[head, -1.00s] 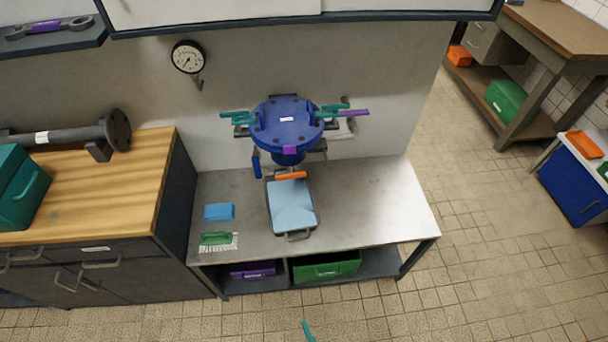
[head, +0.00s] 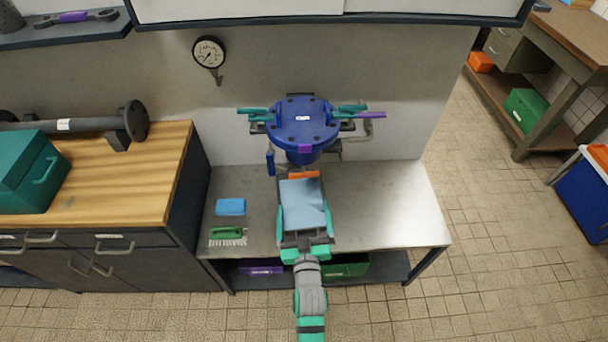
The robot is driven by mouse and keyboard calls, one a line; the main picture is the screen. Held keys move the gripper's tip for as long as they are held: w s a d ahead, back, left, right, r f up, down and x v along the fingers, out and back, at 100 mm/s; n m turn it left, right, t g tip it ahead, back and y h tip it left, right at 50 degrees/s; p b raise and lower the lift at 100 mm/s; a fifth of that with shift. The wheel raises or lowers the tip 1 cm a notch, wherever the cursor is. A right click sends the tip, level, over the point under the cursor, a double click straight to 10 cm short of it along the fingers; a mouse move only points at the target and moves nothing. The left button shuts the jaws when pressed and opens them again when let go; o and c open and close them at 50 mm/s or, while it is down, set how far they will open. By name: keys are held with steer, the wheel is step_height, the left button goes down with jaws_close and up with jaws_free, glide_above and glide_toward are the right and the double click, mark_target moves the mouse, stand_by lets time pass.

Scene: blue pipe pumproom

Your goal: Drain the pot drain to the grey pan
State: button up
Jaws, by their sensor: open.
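The blue pot (head: 302,124) with a round bolted lid is mounted at the wall above the bench. A purple tab (head: 305,148) is on its front, and a blue lever (head: 271,163) hangs at its left. The pan (head: 281,200), with a grey rim and light-blue inside, sits on the bench below and in front of the pot. An orange bar (head: 304,174) is at the pan's far end; I cannot tell what it belongs to.
A blue sponge (head: 231,206) and a green brush (head: 227,234) lie left of the pan. The bench (head: 400,210) is clear to the right. A wooden counter (head: 120,190) stands at left. Teal clamps and a purple-ended lever (head: 374,115) flank the pot.

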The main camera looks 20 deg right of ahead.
mark_target(304, 177)
steer(key=x, duration=0.8)
steer(key=d+r+x, duration=0.1)
steer(key=x, duration=0.4)
steer(key=shift+s, duration=0.2)
steer(key=shift+c, duration=0.6)
steer(key=c, duration=0.9)
